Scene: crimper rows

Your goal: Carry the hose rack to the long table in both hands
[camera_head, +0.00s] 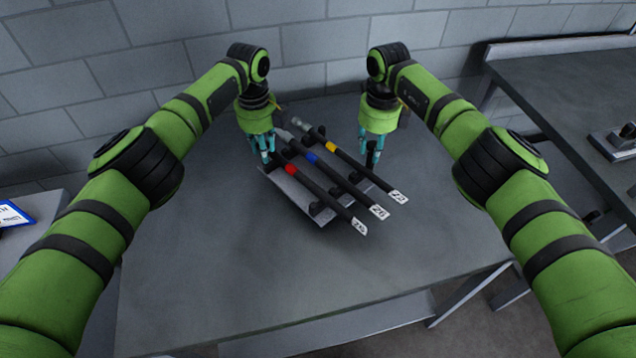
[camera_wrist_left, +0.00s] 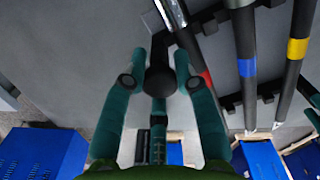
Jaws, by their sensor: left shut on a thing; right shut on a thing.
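The hose rack (camera_head: 290,192) is a low grey frame with black supports, set at a slant over the grey table (camera_head: 210,270). It bears three dark hoses with red, blue and yellow bands and white number tags at their near ends. My left gripper (camera_head: 267,150) is shut on the rack's left end; the left wrist view shows its fingers (camera_wrist_left: 160,84) around a black knob (camera_wrist_left: 160,72). My right gripper (camera_head: 372,158) is shut at the rack's right end, its hold partly hidden. I cannot tell whether the rack touches the table.
Another dark table (camera_head: 560,95) stands at the right, with a metal device (camera_head: 615,140) on it and a gap between the tables. A block wall (camera_head: 330,45) is behind. A blue-edged sign (camera_head: 12,214) lies at the far left. The near part of the grey table is clear.

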